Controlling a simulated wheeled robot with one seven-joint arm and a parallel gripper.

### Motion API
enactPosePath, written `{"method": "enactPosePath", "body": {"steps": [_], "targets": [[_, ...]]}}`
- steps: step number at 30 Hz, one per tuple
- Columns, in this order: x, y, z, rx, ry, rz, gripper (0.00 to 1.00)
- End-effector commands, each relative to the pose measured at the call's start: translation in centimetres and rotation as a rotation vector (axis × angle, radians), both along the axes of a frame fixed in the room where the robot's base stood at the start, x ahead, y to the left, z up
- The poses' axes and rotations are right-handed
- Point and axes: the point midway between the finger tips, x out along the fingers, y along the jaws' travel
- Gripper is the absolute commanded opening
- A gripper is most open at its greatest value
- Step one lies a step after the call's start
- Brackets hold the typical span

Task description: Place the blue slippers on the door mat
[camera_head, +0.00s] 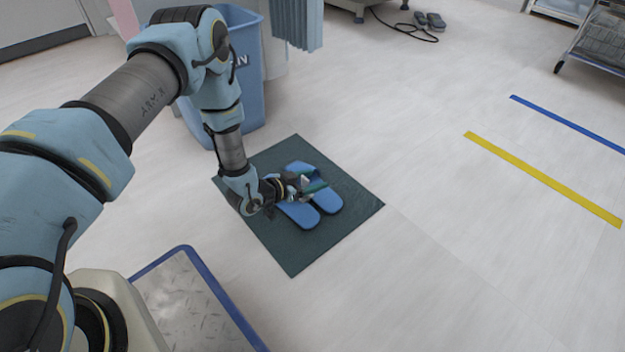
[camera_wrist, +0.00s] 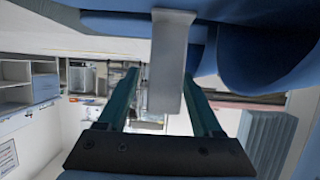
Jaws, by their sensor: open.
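The two blue slippers lie side by side, soles down, on the dark green door mat (camera_head: 290,255). The left slipper (camera_head: 298,214) and the right slipper (camera_head: 328,203) are both inside the mat's edges. My gripper (camera_head: 318,187) is low over the mat, with its teal fingers across the slippers; it covers part of them. Whether it touches them cannot be told. In the wrist view, my gripper's two fingers (camera_wrist: 160,78) stand apart. Large blue surfaces fill the top of that view, and a grey block hangs between the fingers; I cannot tell what they belong to.
A blue bin (camera_head: 247,80) stands just behind the mat, beside a blue curtain (camera_head: 297,22). Another pair of grey-blue shoes (camera_head: 430,20) lies far back near a cable. A wire cart (camera_head: 602,45) is at the back right. The floor right of the mat is clear, with yellow and blue tape.

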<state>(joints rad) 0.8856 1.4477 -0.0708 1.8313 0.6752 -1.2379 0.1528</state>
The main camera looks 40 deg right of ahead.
Motion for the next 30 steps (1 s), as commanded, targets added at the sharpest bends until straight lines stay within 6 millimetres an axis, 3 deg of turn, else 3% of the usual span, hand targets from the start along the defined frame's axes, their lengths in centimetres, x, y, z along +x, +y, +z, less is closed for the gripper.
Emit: {"method": "enactPosePath", "body": {"steps": [5,21,30], "targets": [[0.2,0.9,0.8,0.004,0.0,0.003,0.69],[0.6,10.0,4.6,0.002,0.001,0.003,0.69],[0.7,11.2,4.8,0.001,0.0,0.001,0.69]]}}
